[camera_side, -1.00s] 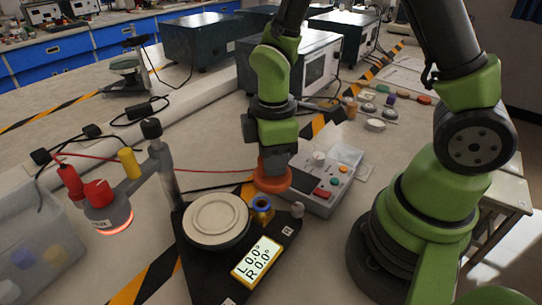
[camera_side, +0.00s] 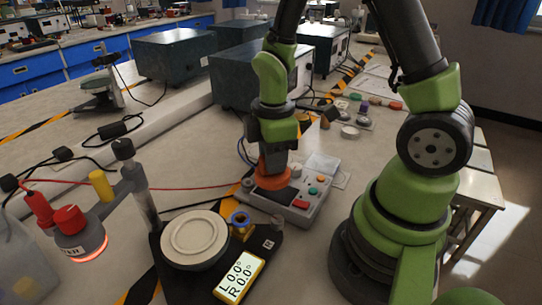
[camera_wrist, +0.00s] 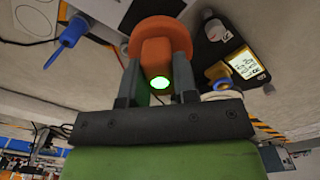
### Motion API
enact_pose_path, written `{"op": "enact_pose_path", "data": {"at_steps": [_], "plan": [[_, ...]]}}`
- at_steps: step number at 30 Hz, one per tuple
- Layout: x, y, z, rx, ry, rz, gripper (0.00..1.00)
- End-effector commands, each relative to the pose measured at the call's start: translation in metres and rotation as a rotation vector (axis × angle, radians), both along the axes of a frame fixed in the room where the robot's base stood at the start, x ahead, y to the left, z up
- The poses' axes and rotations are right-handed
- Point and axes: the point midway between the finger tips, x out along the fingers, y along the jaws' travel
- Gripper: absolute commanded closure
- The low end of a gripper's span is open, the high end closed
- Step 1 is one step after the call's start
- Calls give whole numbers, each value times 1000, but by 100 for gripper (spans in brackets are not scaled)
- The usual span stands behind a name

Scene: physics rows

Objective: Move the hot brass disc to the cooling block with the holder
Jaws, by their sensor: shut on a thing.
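My gripper (camera_side: 273,153) points down and is shut on an orange holder (camera_side: 273,180) with a wide round flange. In the wrist view both dark fingers (camera_wrist: 160,84) press on its orange body (camera_wrist: 160,52), and a green light glows on the end facing the camera. In the side view the flange overlaps the left part of a grey control box; I cannot tell whether it touches. I cannot make out a separate brass disc or identify the cooling block. The holder's underside is hidden.
A black stand with a pale round plate (camera_side: 194,238) and a lit display (camera_side: 239,280) is front left of the holder. A blue-ringed brass fitting (camera_side: 240,221) is beside the plate. A red-glowing lamp head (camera_side: 80,240) hangs at left. The control box (camera_side: 302,203) has coloured buttons.

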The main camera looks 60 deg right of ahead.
Motion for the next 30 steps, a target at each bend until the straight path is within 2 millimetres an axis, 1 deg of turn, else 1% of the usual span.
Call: {"op": "enact_pose_path", "data": {"at_steps": [4, 15, 20, 24, 30], "plan": [[-1, -7, 0, -1, -1, -4, 96], [-9, -42, 0, -1, -1, -5, 96], [-12, -55, 0, -1, -1, -4, 96], [-13, -59, 0, -1, -1, -1, 96], [-13, -59, 0, -1, -1, 0, 96]]}}
